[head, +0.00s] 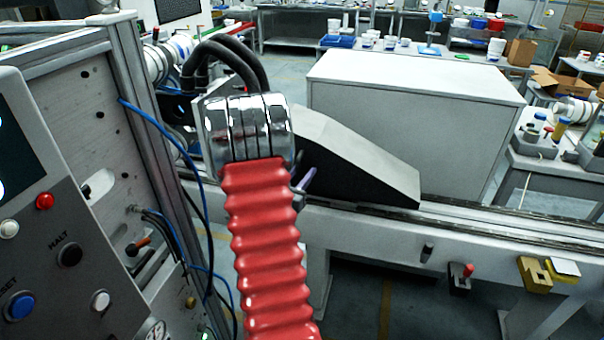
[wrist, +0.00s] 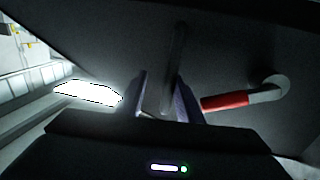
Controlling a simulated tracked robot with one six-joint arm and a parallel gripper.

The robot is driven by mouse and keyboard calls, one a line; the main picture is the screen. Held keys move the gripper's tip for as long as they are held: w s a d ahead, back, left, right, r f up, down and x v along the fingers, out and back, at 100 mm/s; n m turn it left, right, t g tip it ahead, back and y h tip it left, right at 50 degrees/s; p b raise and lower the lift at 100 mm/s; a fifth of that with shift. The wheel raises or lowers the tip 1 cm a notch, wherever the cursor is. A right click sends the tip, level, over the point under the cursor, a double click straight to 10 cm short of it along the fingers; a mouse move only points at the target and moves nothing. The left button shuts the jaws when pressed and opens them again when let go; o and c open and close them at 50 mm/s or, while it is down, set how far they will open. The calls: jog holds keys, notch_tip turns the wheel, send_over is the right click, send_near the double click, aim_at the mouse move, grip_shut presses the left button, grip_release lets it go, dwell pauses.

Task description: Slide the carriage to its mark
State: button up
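The carriage, as far as I can tell, is a dark wedge-shaped block (head: 375,165) with a sloping grey top on the rail (head: 500,227) in the head view. Its dark face (wrist: 235,55) fills much of the wrist view. A dark upright bar (wrist: 176,60) stands on that face. My gripper (wrist: 162,95) is open, with one finger on each side of the bar's lower part; contact is unclear. A red-sleeved lever (wrist: 228,102) lies right of the fingers. In the head view my arm hides most of the gripper. I cannot tell which fitting is the mark.
On the rail's front are a small dark knob (head: 427,253), a black piece with a red tip (head: 460,278) and a yellow block (head: 533,273). A grey cabinet (head: 410,115) stands behind the rail. A control panel (head: 60,235) is close at left. The rail's top right of the wedge looks clear.

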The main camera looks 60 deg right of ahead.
jog(key=a, duration=1.3)
jog(key=shift+w+a, duration=0.25)
jog(key=shift+a, duration=0.05)
